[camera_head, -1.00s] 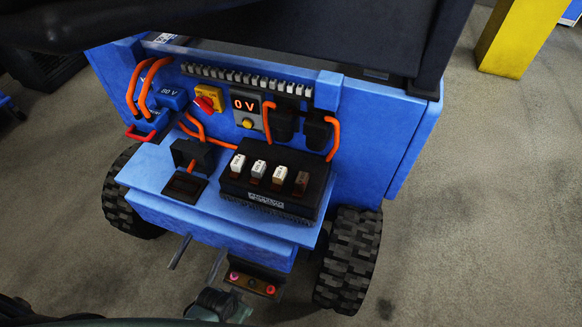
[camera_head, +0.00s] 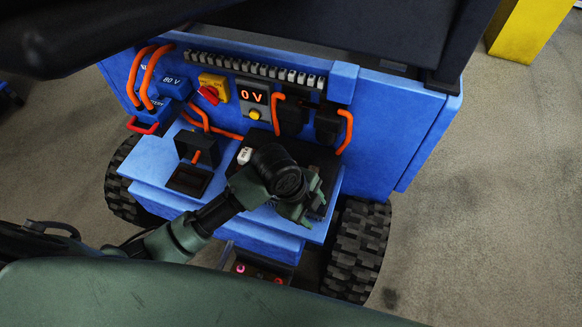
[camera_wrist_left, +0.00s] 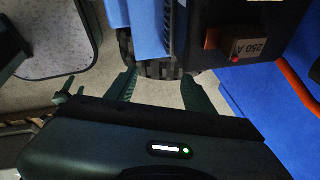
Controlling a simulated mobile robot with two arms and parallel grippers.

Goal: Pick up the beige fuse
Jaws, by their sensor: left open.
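The black fuse block (camera_head: 322,160) sits on the blue shelf of the cart, largely covered by my left arm. One white fuse (camera_head: 244,156) shows at its left end. The beige fuse is hidden behind my arm in the head view. My left gripper (camera_head: 303,205) is over the block's right front part. In the left wrist view its two fingers (camera_wrist_left: 160,95) are apart with nothing between them. A brownish fuse marked 250 A (camera_wrist_left: 238,42) stands in the block beyond and right of the fingers; I cannot tell if it is the beige one. My right gripper is not in view.
A black lever fixture (camera_head: 196,150) stands left of the block. A dark overhang covers the top. Open floor (camera_head: 480,220) lies to the right.

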